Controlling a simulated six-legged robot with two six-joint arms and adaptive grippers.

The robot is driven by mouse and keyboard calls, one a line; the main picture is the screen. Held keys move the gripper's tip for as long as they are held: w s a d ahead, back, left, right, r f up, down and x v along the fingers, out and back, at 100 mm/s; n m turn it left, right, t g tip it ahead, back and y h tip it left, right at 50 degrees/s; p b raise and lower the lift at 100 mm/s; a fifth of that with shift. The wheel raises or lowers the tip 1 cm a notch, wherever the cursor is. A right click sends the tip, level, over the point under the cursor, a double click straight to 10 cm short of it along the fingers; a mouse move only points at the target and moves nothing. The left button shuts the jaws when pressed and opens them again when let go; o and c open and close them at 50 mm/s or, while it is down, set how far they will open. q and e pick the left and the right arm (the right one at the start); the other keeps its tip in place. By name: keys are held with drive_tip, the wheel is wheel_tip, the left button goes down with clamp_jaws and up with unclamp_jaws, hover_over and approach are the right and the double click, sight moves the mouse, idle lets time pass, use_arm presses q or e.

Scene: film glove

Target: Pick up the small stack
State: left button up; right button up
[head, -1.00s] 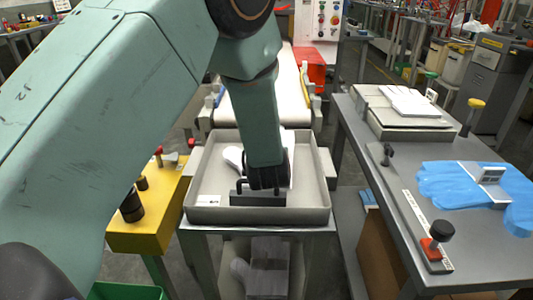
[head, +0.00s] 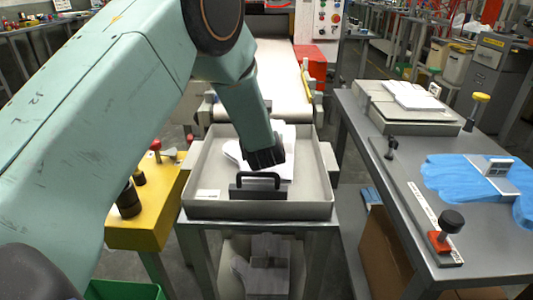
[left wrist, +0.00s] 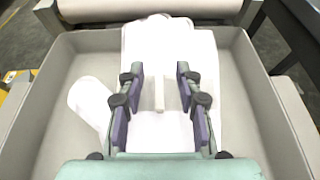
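The small stack (head: 289,153) is a pile of white glove-shaped film sheets lying in a shallow grey tray (head: 325,170). In the left wrist view the stack (left wrist: 170,50) lies flat, its thumb shape pointing to the left. A light upright strip stands out at the middle of the stack, between the fingers. My left gripper (head: 265,160) is over the stack, behind a black handle on a dark block (head: 257,191). In the left wrist view the left gripper (left wrist: 158,95) is open, its purple pads apart. Whether it touches the stack is unclear. My right gripper is not in view.
A white conveyor belt (head: 273,80) ends behind the tray. A yellow stand (head: 150,215) with dark knobs is on the left. On the right, a grey table (head: 400,150) holds blue gloves (head: 455,180), a red-and-black clamp (head: 443,232) and another tray with white sheets (head: 415,97).

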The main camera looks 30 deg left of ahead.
use_arm(q)
drive_tip(key=shift+r, duration=0.1)
clamp_jaws()
idle(0.6)
